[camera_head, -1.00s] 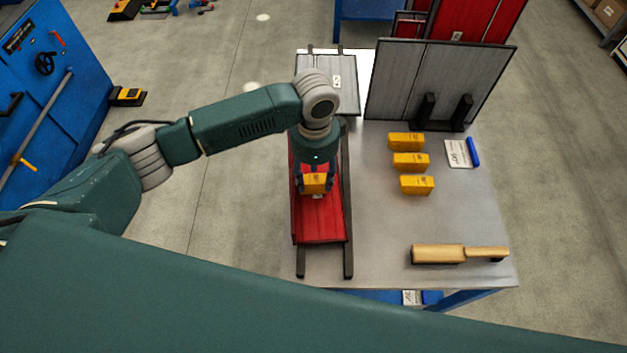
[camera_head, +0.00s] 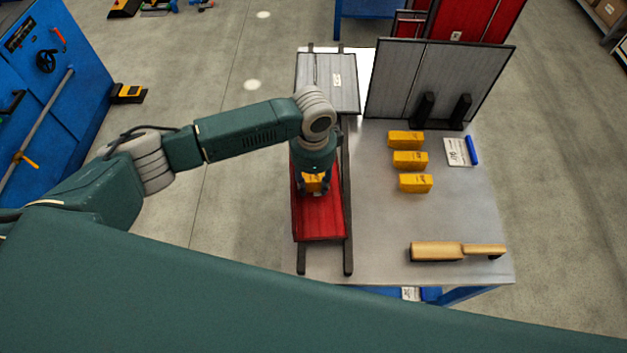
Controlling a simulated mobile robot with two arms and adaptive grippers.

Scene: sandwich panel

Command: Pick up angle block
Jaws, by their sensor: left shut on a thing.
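My left gripper (camera_head: 313,186) points down over the red panel (camera_head: 320,223) at the left side of the table. It is shut on a yellow angle block (camera_head: 313,183), whose lower part shows between the fingers. Whether the block touches the panel I cannot tell. Three more yellow blocks stand in a column on the table to the right: a far one (camera_head: 405,140), a middle one (camera_head: 410,160) and a near one (camera_head: 415,183). My right gripper does not show.
The red panel lies on dark rails (camera_head: 348,255). A grey panel (camera_head: 325,80) lies behind it, and a large grey panel (camera_head: 400,80) stands upright in black supports. A wooden brush (camera_head: 437,251) lies at the front right. The table's middle (camera_head: 380,225) is clear.

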